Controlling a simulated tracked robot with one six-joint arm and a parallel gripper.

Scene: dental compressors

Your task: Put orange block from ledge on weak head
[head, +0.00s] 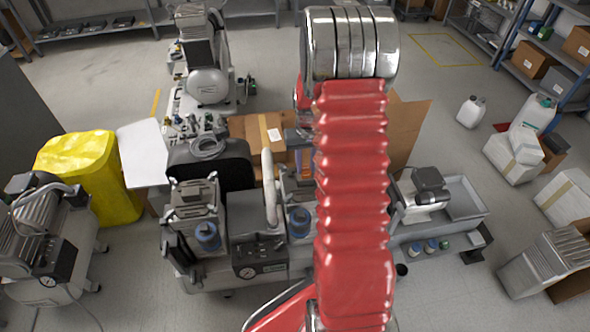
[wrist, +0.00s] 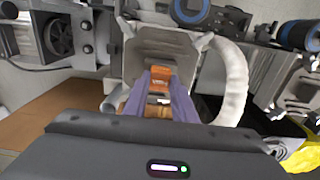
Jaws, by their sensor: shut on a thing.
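My gripper (wrist: 161,82) has purple fingers closed on the small orange block (wrist: 161,74) in the wrist view. Beyond the block is a grey metal compressor head (wrist: 143,48); I cannot tell whether the block touches it. The twin-head compressor (head: 236,245) stands below, with one finned head (head: 194,198) clear at left and the other partly hidden. No label shows which head is weak. The ledge cannot be made out.
A white hose (head: 270,187) rises between the heads and curves close to the right of my fingers in the wrist view (wrist: 233,80). Cardboard boxes (head: 262,132) sit behind.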

